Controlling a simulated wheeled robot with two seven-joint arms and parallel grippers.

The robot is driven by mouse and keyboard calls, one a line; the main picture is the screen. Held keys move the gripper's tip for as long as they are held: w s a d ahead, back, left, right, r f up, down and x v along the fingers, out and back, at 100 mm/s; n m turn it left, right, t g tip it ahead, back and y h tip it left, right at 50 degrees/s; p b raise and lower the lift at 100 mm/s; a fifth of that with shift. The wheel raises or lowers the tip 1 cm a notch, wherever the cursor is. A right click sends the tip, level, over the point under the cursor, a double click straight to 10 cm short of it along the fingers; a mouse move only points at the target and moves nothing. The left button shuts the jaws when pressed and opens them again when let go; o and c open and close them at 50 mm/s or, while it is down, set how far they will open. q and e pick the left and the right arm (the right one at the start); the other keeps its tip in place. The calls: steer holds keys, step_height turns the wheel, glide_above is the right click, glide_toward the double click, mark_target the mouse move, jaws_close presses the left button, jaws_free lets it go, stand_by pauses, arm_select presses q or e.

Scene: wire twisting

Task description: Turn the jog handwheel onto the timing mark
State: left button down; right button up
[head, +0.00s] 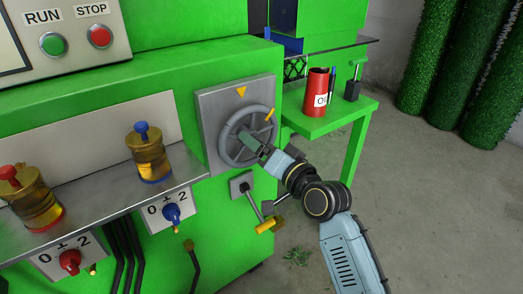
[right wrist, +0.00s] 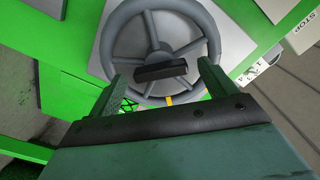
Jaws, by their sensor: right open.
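The grey jog handwheel (head: 223,142) is mounted on a grey square plate (head: 209,104) on the green machine. A yellow triangle, the timing mark (head: 241,91), sits on the plate above the wheel. A yellow stripe (head: 269,114) on the wheel rim is at the upper right, clockwise of the triangle. My right gripper (head: 250,145) is in front of the wheel's lower middle and covers part of it. In the right wrist view its fingers (right wrist: 162,70) are open, either side of the dark bar (right wrist: 160,72) at the hub; contact cannot be told. My left gripper is out of view.
Below the wheel a lever with a yellow grip (head: 268,226) sticks out. A green side table (head: 325,122) at the right holds a red can (head: 317,92) and a dark small holder (head: 352,90). Oilers (head: 150,155) stand on the ledge at left.

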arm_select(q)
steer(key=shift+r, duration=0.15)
arm_select(e)
steer(key=shift+w+a, duration=0.15)
steer(key=shift+w, duration=0.05)
steer(key=c, duration=1.4)
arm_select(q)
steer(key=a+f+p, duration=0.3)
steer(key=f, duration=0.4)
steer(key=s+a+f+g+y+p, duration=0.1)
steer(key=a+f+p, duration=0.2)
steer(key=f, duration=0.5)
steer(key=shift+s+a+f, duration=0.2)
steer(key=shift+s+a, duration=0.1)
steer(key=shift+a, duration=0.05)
arm_select(e)
steer(key=shift+n, duration=4.5)
